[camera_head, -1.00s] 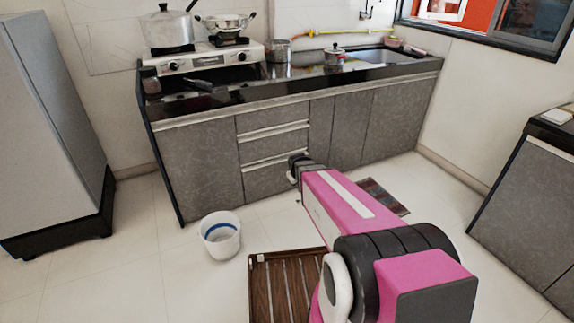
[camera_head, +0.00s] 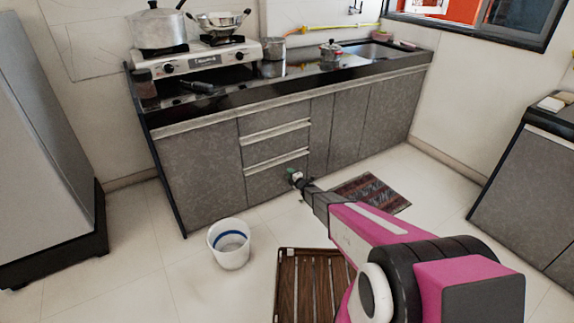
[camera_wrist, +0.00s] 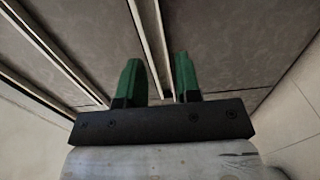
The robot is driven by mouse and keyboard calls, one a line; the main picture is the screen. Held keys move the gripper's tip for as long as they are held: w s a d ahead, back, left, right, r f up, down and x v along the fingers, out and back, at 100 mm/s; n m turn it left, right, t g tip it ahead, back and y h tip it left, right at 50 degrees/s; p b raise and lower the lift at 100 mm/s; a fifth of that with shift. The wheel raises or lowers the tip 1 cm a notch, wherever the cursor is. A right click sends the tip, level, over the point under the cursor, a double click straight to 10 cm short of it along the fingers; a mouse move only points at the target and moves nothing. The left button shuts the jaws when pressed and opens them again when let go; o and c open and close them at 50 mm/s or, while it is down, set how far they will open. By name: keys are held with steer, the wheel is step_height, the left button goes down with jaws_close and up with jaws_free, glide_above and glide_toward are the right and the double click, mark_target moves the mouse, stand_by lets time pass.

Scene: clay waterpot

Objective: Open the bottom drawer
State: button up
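The bottom drawer (camera_head: 268,184) is the lowest of a stack of grey drawers and looks shut. Its pale handle strip (camera_head: 270,164) runs along its top edge. My gripper (camera_head: 294,177) is in front of the drawer's right part, a little below the strip. In the wrist view my gripper (camera_wrist: 160,80) has two green fingers standing apart, with a gap between them. A pale strip (camera_wrist: 148,45) on the grey front runs down towards that gap. I cannot tell whether the fingers touch it.
A white bucket (camera_head: 229,250) stands on the floor left of my arm. A brown slatted wooden thing (camera_head: 296,290) lies nearer, and a patterned mat (camera_head: 372,192) lies to the right. The stove (camera_head: 195,62) and pots are on the counter.

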steer(key=x, duration=1)
steer(key=shift+w+a, duration=0.25)
steer(key=shift+w, duration=0.05)
jaws_close()
